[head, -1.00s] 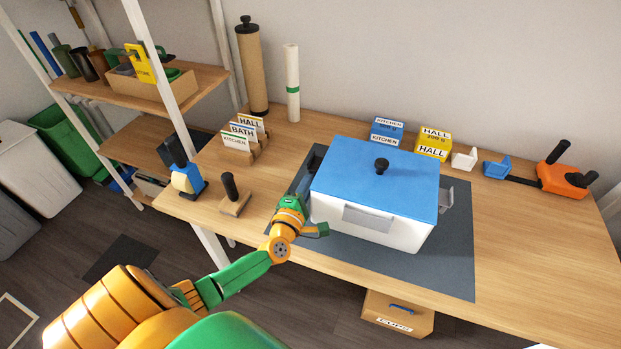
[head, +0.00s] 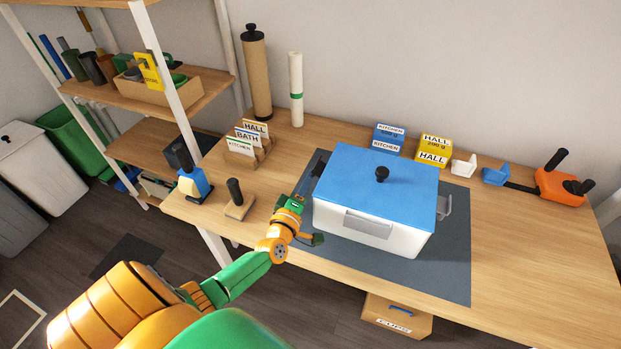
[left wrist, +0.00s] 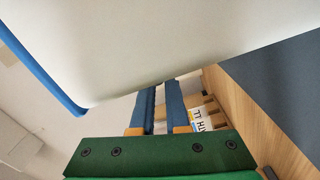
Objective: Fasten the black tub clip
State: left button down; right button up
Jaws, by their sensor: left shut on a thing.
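A white tub (head: 338,223) with a blue lid (head: 350,178) and black knob stands on a dark grey mat. The lid lies flat on top. In the left wrist view the tub wall (left wrist: 150,45) fills the upper part, with the blue lid edge (left wrist: 45,70) at left. My left gripper (head: 303,189) is at the tub's left side, its fingers pointing away from me along the wall. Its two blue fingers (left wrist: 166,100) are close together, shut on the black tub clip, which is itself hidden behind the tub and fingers. My right gripper is out of view.
A grey bracket (head: 444,207) is on the tub's right side and a grey plate (head: 368,224) on its front. A stamp (head: 237,200) and card holder (head: 247,145) stand left. Boxes (head: 433,150) stand behind. The mat (head: 450,260) is clear at front right.

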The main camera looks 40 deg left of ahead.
pick_arm(q)
jog(key=shift+d+r+m+p, duration=0.1)
jog(key=shift+r+m+p, duration=0.7)
jog(key=shift+m, duration=1.25)
jog(key=shift+r+m+p, duration=0.45)
jog(key=shift+m+p, duration=0.55)
jog(key=shift+m, duration=1.1)
jog(key=shift+d+r+m+p, duration=0.1)
jog(key=shift+r+m+p, duration=0.7)
jog(key=shift+m, duration=1.25)
jog(key=shift+f, duration=0.15)
jog(key=c, duration=1.2)
grip_release()
jog(key=p+v, duration=0.1)
jog(key=v, duration=0.6)
jog(key=shift+a+f, duration=0.1)
